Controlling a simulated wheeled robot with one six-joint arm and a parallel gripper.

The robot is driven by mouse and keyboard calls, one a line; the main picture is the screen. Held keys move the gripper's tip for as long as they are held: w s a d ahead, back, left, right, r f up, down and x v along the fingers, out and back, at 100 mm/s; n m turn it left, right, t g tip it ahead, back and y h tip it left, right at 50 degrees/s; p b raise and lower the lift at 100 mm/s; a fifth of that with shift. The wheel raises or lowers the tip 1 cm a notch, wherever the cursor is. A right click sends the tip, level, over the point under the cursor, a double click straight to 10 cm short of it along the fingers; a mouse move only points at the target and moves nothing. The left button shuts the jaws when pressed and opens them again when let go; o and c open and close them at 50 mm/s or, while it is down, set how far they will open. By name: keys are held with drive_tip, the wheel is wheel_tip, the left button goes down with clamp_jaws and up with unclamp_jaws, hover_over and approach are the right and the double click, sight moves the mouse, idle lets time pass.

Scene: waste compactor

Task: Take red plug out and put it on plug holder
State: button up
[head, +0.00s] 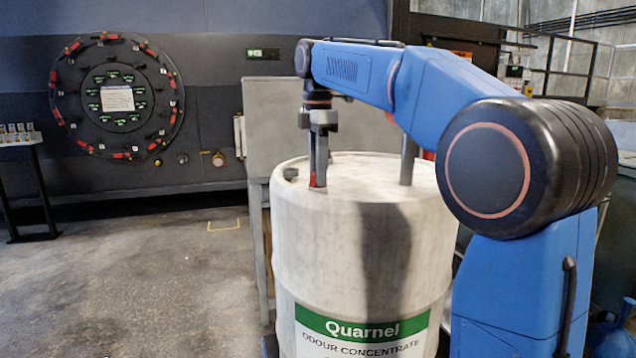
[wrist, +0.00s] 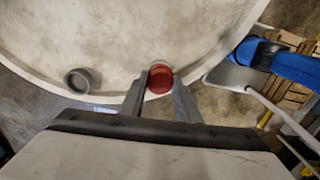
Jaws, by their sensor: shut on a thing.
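The red plug (wrist: 160,78) is a round red piece at the near rim of the white drum top in the wrist view. My gripper (wrist: 160,86) has its two fingers on either side of it, shut on it. In the head view my gripper (head: 318,178) points straight down at the drum top, with a bit of red plug (head: 314,180) showing at the fingertips. I cannot tell whether the plug is still seated in the drum or lifted. A small grey ring-shaped fitting (wrist: 82,81), perhaps the plug holder, sits on the drum top to the left of the plug; it also shows in the head view (head: 291,173).
The large white drum (head: 360,240) with a green Quarnel label stands in front of me. A grey upright pipe (head: 407,160) rises from its top. A round hatch (head: 117,97) is on the dark wall at left. A small stand (head: 25,140) is at far left. The floor at left is clear.

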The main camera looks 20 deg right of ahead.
drive_tip(key=shift+n, duration=0.9)
drive_tip(key=o, duration=1.1)
drive_tip(key=shift+o, duration=0.2)
drive_tip(key=shift+c, duration=0.4)
